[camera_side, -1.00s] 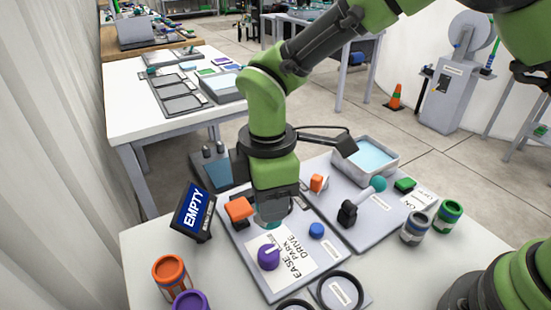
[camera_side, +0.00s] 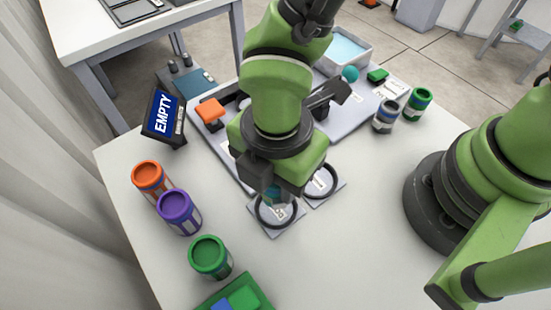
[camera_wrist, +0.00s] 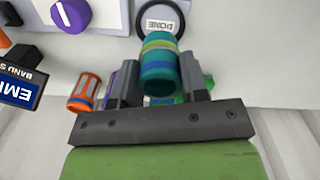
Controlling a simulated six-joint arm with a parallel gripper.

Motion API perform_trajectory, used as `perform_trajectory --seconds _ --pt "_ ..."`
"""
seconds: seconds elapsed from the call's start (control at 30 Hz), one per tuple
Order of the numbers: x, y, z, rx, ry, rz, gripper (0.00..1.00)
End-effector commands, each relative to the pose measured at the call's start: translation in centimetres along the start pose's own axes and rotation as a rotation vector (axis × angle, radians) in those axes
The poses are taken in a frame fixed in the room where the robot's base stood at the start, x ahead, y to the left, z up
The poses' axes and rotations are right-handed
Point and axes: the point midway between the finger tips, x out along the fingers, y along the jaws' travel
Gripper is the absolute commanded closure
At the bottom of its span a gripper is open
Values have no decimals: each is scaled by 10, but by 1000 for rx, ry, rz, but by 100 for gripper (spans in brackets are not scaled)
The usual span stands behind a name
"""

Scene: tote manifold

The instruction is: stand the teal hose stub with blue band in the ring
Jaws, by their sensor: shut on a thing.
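My gripper (camera_side: 272,190) points down at the front of the table and is shut on the teal hose stub (camera_wrist: 160,65). In the wrist view the stub stands between the two fingers, with blue and yellow-green bands. In the side view only a little of the stub (camera_side: 272,193) shows below the gripper, over the front black ring (camera_side: 277,229). I cannot tell if its lower end is inside the ring or above it. A second black ring (camera_side: 322,197) lies just behind to the right. One labelled ring (camera_wrist: 142,30) shows beyond the stub in the wrist view.
Orange (camera_side: 150,177), purple (camera_side: 178,212) and green (camera_side: 210,257) cans stand on the left. Grey (camera_side: 386,117) and green-topped (camera_side: 418,104) cans stand at the right. An EMPTY sign (camera_side: 163,116) is at the back left.

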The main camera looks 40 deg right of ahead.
Motion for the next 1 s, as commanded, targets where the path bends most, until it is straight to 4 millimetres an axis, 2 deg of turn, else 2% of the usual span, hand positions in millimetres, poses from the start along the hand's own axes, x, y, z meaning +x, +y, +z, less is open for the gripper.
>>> perform_trajectory --seconds 0.5,0.97,1.0 --pt "39 0 0 1 0 -2 87" --pt "45 0 0 2 1 -1 87" --pt "44 0 0 2 1 -1 55"
